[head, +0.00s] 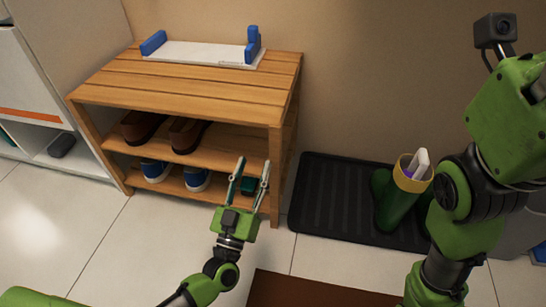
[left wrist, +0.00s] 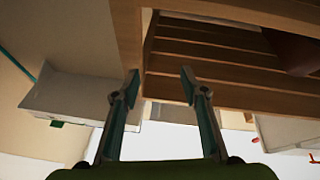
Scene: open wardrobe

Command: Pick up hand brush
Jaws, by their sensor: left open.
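My left gripper (head: 252,168) is open and empty, at the front right of the wooden shoe rack. In the left wrist view its two fingers (left wrist: 160,80) stand apart with rack slats beyond them. A small dark teal item (head: 249,185) shows between and behind the fingers, at the right end of the lower shelf; I cannot tell whether it is the hand brush. A white and purple item (head: 420,163) stands in a green boot; its kind is unclear too. My right arm is at the right, its gripper out of view.
The wooden rack (head: 190,84) holds brown shoes (head: 187,135) and blue shoes (head: 197,178). A white and blue tray-like piece (head: 200,53) lies on top. Green boots (head: 398,205) stand on a black mat (head: 335,198). The tiled floor before the rack is mostly clear.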

